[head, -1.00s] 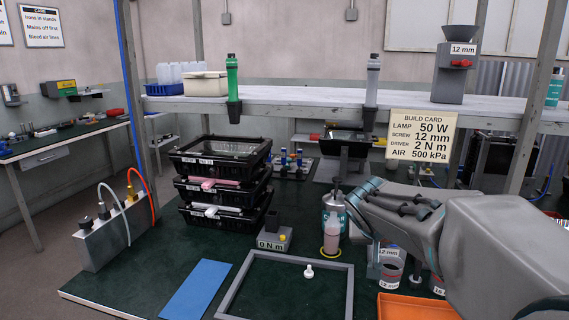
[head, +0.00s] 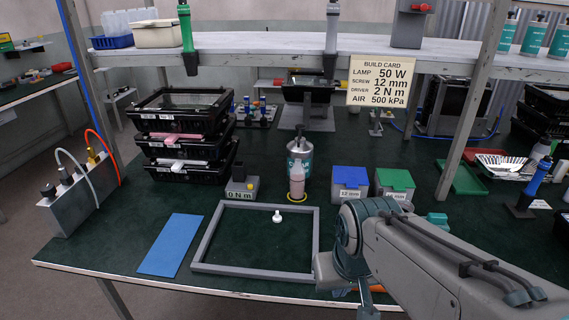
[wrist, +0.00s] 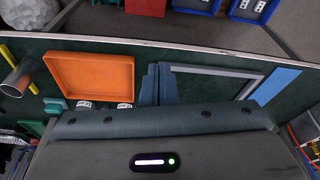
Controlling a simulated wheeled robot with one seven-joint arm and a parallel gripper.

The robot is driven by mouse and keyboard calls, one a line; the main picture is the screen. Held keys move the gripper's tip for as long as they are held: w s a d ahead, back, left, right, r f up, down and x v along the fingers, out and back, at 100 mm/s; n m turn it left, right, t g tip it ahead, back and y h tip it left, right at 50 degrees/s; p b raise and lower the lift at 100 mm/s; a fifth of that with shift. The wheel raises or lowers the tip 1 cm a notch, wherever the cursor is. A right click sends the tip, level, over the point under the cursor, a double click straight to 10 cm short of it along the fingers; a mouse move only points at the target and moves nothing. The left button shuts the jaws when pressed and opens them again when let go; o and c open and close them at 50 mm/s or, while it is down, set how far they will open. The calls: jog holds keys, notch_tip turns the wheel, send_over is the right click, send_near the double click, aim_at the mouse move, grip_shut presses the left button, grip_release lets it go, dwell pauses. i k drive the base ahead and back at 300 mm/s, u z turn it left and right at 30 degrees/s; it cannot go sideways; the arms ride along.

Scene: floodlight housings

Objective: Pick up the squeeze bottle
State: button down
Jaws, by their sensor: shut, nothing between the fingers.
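The squeeze bottle (head: 297,182), with a narrow nozzle and pinkish contents, stands upright on a yellow ring at the middle of the green bench. It is directly in front of a silver canister (head: 300,158) with a teal label. My gripper (head: 368,311) is low at the bench's front edge, to the right of the bottle and nearer me, well apart from it. In the wrist view, my gripper's fingers (wrist: 158,84) are together and empty, between an orange tray (wrist: 92,78) and a grey frame (wrist: 217,70). The bottle is not visible in the wrist view.
A white part (head: 277,216) lies inside the grey frame. A blue mat (head: 171,245), a grey block labelled 0 N m (head: 240,191) and stacked black trays (head: 187,140) are left. Blue (head: 350,176) and green (head: 395,178) bins stand right of the bottle.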

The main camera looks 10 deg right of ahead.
aim_at(298, 172)
jog(key=k, duration=1)
jog(key=u, duration=1.6)
jog(key=i, duration=1)
jog(key=z, duration=2.1)
jog(key=i, duration=0.5)
jog(key=u, duration=0.05)
